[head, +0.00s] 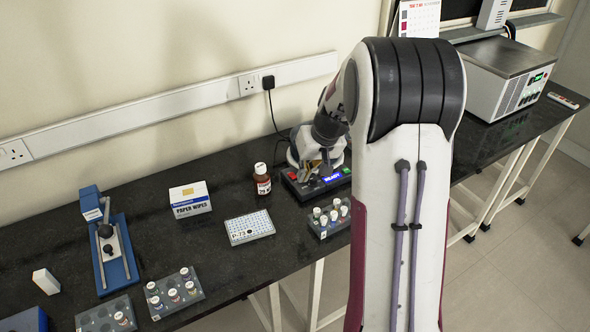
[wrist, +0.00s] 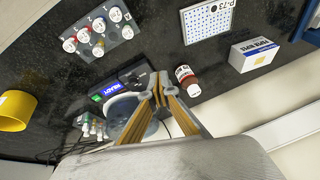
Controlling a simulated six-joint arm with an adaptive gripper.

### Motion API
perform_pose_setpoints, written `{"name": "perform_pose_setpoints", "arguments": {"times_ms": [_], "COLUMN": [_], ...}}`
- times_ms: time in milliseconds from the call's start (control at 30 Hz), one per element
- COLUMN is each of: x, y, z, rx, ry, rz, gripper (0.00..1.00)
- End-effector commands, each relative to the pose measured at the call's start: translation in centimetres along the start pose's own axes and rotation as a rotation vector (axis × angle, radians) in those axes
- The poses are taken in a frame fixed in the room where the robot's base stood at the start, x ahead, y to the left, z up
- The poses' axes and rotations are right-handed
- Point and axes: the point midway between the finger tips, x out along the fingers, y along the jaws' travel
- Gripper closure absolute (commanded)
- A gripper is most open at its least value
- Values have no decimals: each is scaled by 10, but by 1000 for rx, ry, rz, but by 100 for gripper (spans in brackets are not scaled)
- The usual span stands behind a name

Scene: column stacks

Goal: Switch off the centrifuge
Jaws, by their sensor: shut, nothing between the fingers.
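The centrifuge (head: 332,180) stands at the back of the bench by the wall, partly hidden by my arm. Its front panel has a lit blue display that reads READY. In the wrist view the display (wrist: 112,88) shows upside down, with a small green lit patch (wrist: 96,98) beside it and a pale round body (wrist: 122,108) behind. My gripper (wrist: 158,82) is shut and empty. In the wrist view its fingertips are over the panel's end away from the green patch. In the head view my gripper (head: 308,174) is low over the centrifuge; contact cannot be told.
A brown bottle (head: 262,180) stands just left of the centrifuge. A vial rack (head: 326,230) and a white plate (head: 248,228) lie in front. A paper wipes box (head: 190,200) is further left. A yellow cylinder (wrist: 15,110) shows in the wrist view.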

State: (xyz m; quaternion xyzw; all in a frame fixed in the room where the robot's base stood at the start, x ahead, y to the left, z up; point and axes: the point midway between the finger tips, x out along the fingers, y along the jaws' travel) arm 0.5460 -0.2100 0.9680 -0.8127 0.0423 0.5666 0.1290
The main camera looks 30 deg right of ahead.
Motion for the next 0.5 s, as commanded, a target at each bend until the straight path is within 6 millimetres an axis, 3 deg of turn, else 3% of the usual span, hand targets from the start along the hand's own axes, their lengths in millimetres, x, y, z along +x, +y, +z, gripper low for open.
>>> {"name": "perform_pose_setpoints", "arguments": {"times_ms": [200,400,500], "x": [14,0,-2], "y": [15,18,19], "z": [-42,-81,-87], "rx": [-71,-165,-207], "ry": [82,177,197], "rz": [6,29,38], "gripper": [100,100,100]}}
